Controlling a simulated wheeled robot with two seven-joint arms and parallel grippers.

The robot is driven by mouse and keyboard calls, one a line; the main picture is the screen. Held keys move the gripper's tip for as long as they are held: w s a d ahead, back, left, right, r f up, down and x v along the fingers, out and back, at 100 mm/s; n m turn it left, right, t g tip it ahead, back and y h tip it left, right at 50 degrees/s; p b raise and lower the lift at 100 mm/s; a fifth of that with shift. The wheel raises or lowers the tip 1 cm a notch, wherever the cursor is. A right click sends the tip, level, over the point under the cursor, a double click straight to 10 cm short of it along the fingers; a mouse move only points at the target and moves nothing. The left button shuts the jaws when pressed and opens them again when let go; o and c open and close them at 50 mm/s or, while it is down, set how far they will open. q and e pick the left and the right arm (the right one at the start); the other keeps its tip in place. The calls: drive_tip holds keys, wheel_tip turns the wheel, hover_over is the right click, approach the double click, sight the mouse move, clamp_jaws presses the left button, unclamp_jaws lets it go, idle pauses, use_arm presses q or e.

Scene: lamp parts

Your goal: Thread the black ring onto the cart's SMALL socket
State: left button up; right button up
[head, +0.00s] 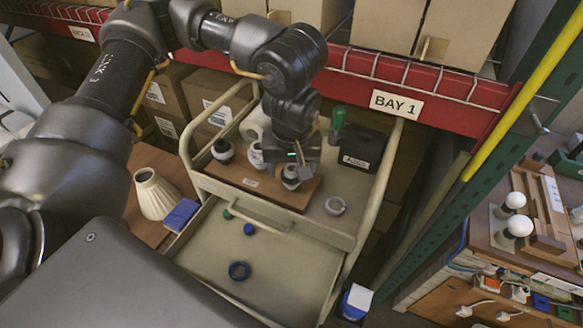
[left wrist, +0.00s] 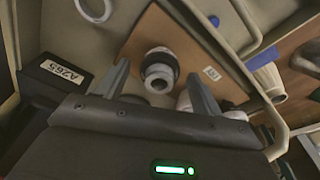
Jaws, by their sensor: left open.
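My left gripper (head: 291,170) is open above the right end of a wooden board (head: 246,184) on the cart top (head: 318,216). A black-and-white socket (head: 290,182) stands under it. In the left wrist view, this socket (left wrist: 160,72) shows between the two spread fingers, with a black band around its pale, hollow end. I cannot tell whether that band is a separate ring. Two more sockets stand on the board, one black-and-white (head: 222,151) at the left and one mostly white (head: 256,157) in the middle. I cannot tell which is the small one.
A pale ring (head: 335,206) lies right of the board. A black box (head: 363,150) and a green item (head: 338,119) stand behind it. A cream shade (head: 155,194) stands left, beside a blue box (head: 181,215).

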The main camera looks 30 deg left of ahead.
sight(292, 180)
use_arm(q)
wheel_tip(292, 180, up, 10)
drive_tip(key=s+b, duration=0.1)
drive_tip(key=shift+s+d+r, duration=0.2)
drive_tip(key=shift+d+r, duration=0.05)
drive_tip(key=shift+d, duration=0.15)
